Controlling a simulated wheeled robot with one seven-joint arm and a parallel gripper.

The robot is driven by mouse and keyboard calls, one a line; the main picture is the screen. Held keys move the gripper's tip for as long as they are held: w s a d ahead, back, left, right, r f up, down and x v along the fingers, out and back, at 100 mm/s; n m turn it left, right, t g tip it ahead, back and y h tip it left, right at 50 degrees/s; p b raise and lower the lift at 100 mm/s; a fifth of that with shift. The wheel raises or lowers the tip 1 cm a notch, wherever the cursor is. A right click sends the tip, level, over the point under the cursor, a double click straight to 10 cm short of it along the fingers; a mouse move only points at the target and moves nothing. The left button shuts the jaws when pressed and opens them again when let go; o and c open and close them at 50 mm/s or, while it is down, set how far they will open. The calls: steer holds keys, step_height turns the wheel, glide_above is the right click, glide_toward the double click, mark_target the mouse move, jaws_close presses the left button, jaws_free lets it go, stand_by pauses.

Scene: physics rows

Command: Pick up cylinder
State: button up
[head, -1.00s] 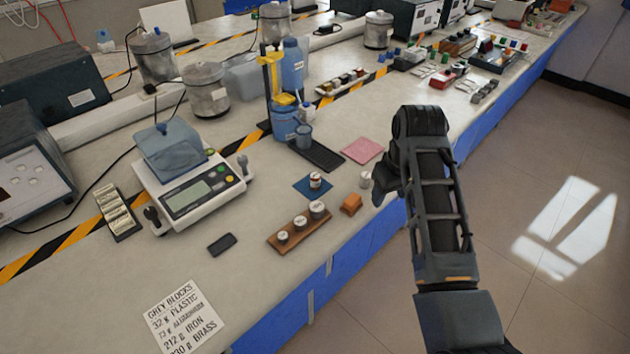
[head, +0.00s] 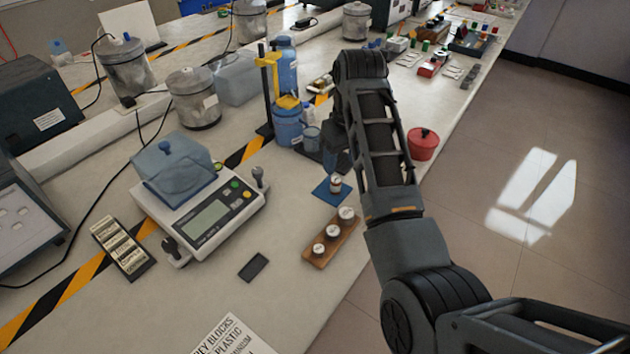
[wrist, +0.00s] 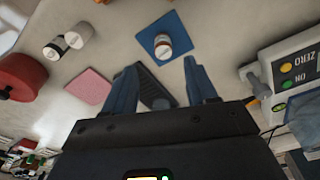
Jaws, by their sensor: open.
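Several things here are cylinders; I cannot tell which one the task means. A small labelled cylinder (head: 335,183) stands upright on a blue mat (head: 321,191); it also shows in the wrist view (wrist: 163,46), beyond my fingertips. Two small pale cylinders, one (wrist: 55,49) beside the other (wrist: 78,36), are at the upper left of the wrist view. Three grey cylinders (head: 346,214) sit in a wooden holder (head: 315,262). My gripper (wrist: 162,70) is open and empty above the bench. In the head view my forearm hides part of the bench.
A digital scale (head: 205,217) with a clear cover stands left of the mat. A blue container (head: 288,125) and yellow stand (head: 268,75) are behind it. A red lidded pot (head: 422,144) is near the bench edge. A pink mat (wrist: 88,88) lies left of my fingers in the wrist view.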

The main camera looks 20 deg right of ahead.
mark_target(336, 180)
steer(key=shift+w+a+f, duration=0.15)
steer(key=shift+a, duration=0.05)
steer(key=shift+f, duration=0.3)
steer(key=shift+w+a+f+p, duration=0.15)
steer(key=shift+f+p, duration=0.1)
steer(key=shift+f, duration=1.5)
steer(key=shift+w+f+p, duration=0.1)
steer(key=shift+f+p, duration=0.15)
steer(key=shift+f, duration=1.45)
jaws_close()
